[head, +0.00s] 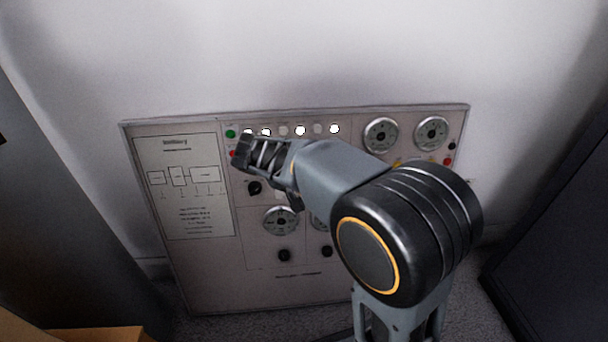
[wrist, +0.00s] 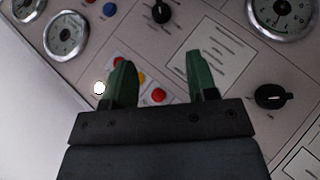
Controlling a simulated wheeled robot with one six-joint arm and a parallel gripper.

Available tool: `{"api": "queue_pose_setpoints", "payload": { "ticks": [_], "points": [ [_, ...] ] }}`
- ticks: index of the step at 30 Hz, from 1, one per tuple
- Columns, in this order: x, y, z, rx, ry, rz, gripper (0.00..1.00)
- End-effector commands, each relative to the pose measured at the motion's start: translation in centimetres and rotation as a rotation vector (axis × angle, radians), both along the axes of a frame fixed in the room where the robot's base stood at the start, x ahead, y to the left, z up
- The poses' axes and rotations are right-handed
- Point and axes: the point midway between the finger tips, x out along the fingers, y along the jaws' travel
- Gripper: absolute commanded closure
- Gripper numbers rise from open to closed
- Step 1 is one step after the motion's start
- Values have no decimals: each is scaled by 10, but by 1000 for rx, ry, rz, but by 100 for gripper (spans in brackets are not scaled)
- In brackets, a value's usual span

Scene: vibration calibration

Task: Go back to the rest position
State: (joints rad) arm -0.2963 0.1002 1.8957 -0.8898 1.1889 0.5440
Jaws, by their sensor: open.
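My gripper (head: 243,150) is in front of the upper left part of a grey control panel (head: 240,285) in the head view. In the wrist view its two green fingers (wrist: 159,62) stand apart with nothing between them but the panel face behind. A red button (wrist: 158,96) shows just below the gap between the fingers, and a lit white lamp (wrist: 99,88) lies left of the left finger. Whether the fingertips touch the panel cannot be told. My arm hides the middle and lower right of the panel in the head view.
The panel leans near a white wall (head: 300,50). It carries round gauges (head: 380,135), black knobs (head: 284,255), a green lamp (head: 230,133) and a row of lamps, some lit. Dark cabinet-like bodies stand at left (head: 60,200) and right (head: 560,230).

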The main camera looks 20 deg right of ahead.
Motion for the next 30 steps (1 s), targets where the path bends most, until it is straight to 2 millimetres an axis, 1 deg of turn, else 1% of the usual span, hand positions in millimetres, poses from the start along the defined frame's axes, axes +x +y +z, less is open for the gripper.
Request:
{"api": "queue_pose_setpoints", "payload": {
  "ticks": [7,8,11,14,18,20,24,30],
  "points": [
    [0,-1,2,2,0,-1,47],
    [-1,-1,5,5,2,-1,47],
    [-9,-4,23,30,12,-4,47],
    [-24,-8,53,83,33,-9,47],
    [-54,-14,107,196,67,-15,47],
    [-68,-16,128,249,78,-16,47],
    [-99,-15,177,373,90,-14,47],
    [-137,-10,242,539,78,-6,47]
  ]
}}
